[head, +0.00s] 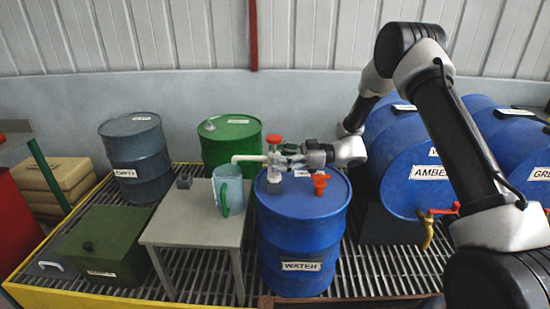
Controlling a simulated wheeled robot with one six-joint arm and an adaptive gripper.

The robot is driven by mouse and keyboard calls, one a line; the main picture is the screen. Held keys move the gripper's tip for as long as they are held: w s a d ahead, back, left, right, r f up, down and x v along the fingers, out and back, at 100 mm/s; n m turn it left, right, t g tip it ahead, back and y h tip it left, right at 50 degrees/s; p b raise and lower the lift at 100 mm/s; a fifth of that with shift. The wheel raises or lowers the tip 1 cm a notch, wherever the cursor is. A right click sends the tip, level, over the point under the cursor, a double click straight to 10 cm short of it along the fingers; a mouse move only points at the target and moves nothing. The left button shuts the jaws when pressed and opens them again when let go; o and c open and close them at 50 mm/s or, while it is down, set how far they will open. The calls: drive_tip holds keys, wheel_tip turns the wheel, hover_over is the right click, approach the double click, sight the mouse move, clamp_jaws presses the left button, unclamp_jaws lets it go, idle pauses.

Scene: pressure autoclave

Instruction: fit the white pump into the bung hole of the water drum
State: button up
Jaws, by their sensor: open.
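The blue water drum (303,235), labelled WATER, stands upright on the grating in the middle of the head view. The white pump (274,174) is upright at the left part of the drum's top, with a red knob on top and a white spout pointing left. Its lower end meets the drum top in the picture; I cannot tell how deep it sits in the bung hole, which is hidden. My gripper (284,157) is open and reaches in from the right, with its fingers at the pump's upper body. Whether they touch it is unclear.
An orange-red fitting (320,183) stands on the drum top right of the pump. A light blue jug (229,190) with a green handle stands on a grey table (193,228) under the spout. A green drum (231,142) is behind; lying blue drums (405,160) with a tap are right.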

drive_tip(key=w+d, duration=0.1)
drive_tip(key=d, duration=1)
drive_tip(key=shift+w, duration=0.2)
